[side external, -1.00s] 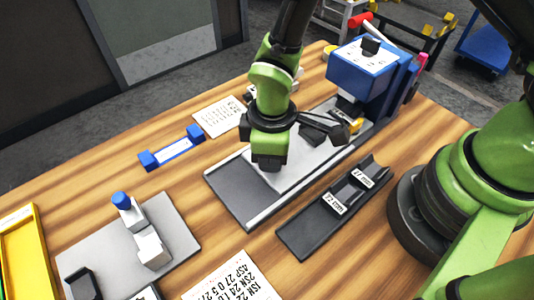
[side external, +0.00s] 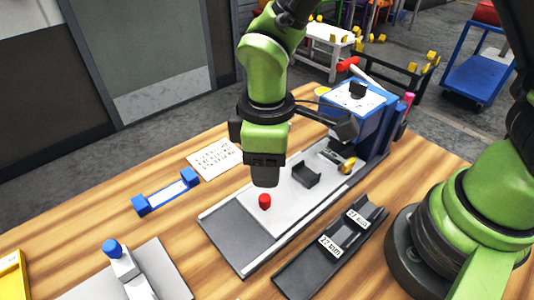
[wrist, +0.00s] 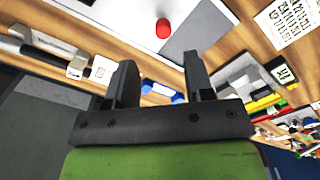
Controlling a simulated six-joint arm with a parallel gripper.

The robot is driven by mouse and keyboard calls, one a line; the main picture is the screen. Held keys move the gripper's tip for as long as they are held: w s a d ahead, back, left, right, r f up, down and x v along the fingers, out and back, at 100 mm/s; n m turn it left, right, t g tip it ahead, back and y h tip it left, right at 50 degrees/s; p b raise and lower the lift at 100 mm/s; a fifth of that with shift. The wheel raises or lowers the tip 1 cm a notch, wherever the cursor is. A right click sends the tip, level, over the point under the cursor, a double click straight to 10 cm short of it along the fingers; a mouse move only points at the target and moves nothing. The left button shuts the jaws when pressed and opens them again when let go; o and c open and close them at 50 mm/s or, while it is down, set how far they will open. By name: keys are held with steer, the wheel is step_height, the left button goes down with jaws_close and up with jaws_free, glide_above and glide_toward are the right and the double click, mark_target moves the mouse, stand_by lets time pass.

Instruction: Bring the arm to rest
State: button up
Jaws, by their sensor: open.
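My gripper (side external: 265,180) hangs above the pale plate of the machine's bed, pointing down in the side view. In the wrist view my gripper (wrist: 160,72) has its two dark fingers apart with nothing between them. A small red cylinder (side external: 264,201) stands on the pale plate, just below and apart from the fingertips. The red cylinder also shows in the wrist view (wrist: 163,28), beyond the fingers.
A blue machine (side external: 357,112) with a red-tipped lever stands behind the bed. A black cradle (side external: 306,174) sits on the plate. A black labelled tray (side external: 331,249) lies in front. A blue-ended holder (side external: 166,192) and a printed card (side external: 215,158) lie left, with bare wood around them.

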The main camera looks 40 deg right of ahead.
steer(key=shift+r, duration=0.6)
steer(key=shift+d+r, duration=0.1)
steer(key=shift+r, duration=0.1)
steer(key=s+d+r+m+t+y, duration=0.1)
steer(key=s+d+r+m+t, duration=0.2)
steer(key=s+d+r+m, duration=0.3)
steer(key=s+d+r+m+t+y, duration=0.1)
steer(key=s+d+r+m+t, duration=0.3)
steer(key=r, duration=0.8)
steer(key=s+d+m, duration=0.1)
steer(key=d+m, duration=0.1)
steer(key=m, duration=0.1)
steer(key=shift+s+d, duration=0.3)
steer(key=shift+s, duration=0.05)
